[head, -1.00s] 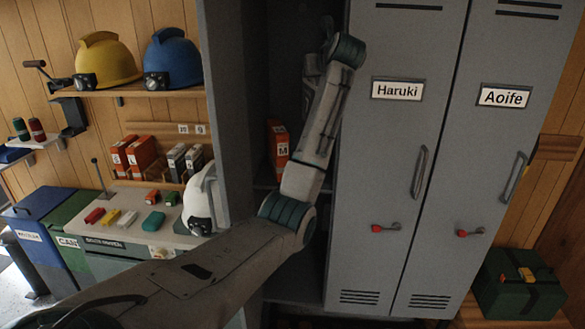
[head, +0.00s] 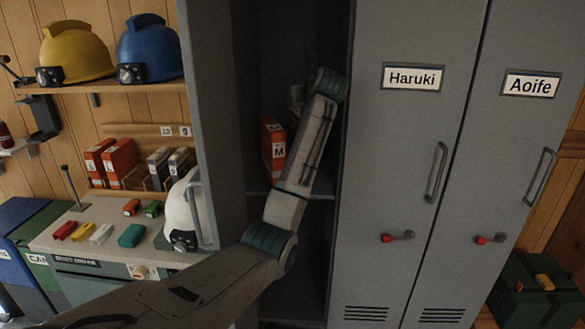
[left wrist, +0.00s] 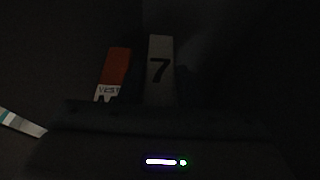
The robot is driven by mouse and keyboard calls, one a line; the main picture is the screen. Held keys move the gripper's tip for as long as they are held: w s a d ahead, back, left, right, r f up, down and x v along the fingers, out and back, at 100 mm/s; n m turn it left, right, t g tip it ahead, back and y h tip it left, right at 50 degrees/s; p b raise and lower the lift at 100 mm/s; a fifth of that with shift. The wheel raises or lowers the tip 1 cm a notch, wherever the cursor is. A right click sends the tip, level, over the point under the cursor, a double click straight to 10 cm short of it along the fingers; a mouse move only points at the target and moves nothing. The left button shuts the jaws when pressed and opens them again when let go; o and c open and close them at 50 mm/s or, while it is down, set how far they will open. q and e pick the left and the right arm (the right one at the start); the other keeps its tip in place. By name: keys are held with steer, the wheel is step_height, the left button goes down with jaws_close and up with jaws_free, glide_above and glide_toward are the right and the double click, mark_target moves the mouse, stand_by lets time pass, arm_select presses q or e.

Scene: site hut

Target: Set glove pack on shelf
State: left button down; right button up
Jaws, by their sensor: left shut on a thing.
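My left arm reaches into the open locker, and its gripper is mostly hidden behind my own wrist in the head view. In the dark left wrist view, my left gripper (left wrist: 160,103) is shut on a grey pack marked 7 (left wrist: 160,65), seemingly the glove pack, which stands upright in the picture. An orange pack marked VEST (left wrist: 114,70) is just left of it, with a small gap. The head view shows an orange pack marked M (head: 273,150) standing on the locker shelf (head: 321,194). Whether the glove pack touches the shelf cannot be told. My right gripper is not visible.
The locker's left side wall (head: 211,110) is close to my arm. Shut doors labelled Haruki (head: 397,190) and Aoife (head: 497,170) are on the right. A bench (head: 100,232) with small coloured items and a white helmet (head: 185,215) is on the left.

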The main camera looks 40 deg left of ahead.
arm_select(q)
steer(key=shift+s+f+p, duration=0.1)
steer(key=shift+f+p, duration=1.15)
steer(key=shift+f, duration=3.4)
steer(key=c, duration=1)
jaws_free()
steer(key=shift+d+f, duration=0.1)
steer(key=shift+c, duration=0.2)
steer(key=b+v, duration=0.3)
steer(key=v, duration=0.9)
